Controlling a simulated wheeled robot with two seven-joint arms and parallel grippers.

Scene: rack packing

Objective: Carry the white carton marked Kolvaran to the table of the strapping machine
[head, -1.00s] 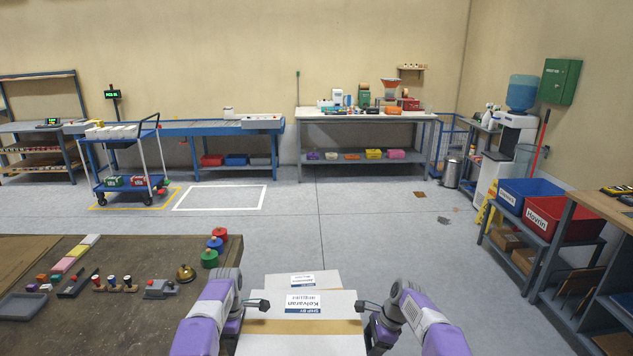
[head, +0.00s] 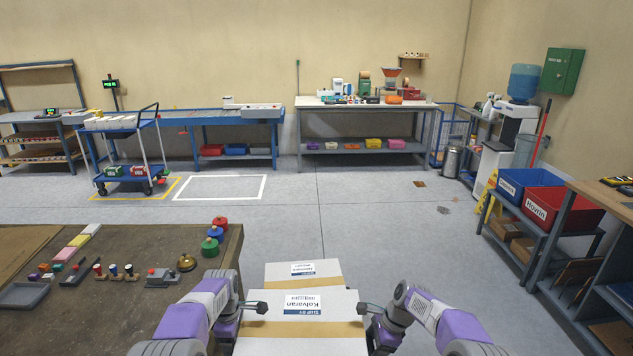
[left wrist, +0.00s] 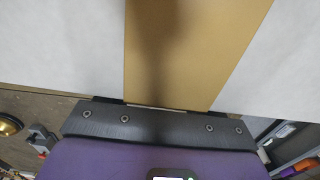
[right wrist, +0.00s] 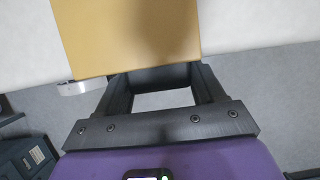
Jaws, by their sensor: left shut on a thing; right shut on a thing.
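The white carton marked Kolvaran (head: 275,330) is in front of me in the head view, with brown tape and a white-and-blue label that reads upside down. My left gripper (head: 262,308) is shut on its left side and my right gripper (head: 362,308) on its right side. The left wrist view shows its white side and tape (left wrist: 190,45) close up, as does the right wrist view (right wrist: 125,35). Another labelled white carton (head: 325,268) shows just beyond it, partly hidden; I cannot tell what it rests on. I cannot tell which table has the strapping machine.
A brown bench (head: 130,310) with small items stands close on the left. A shelf with a blue bin (head: 525,187) and a red bin (head: 563,212) stands on the right. A cart (head: 125,170), conveyor table (head: 240,113) and workbench (head: 365,103) are along the back.

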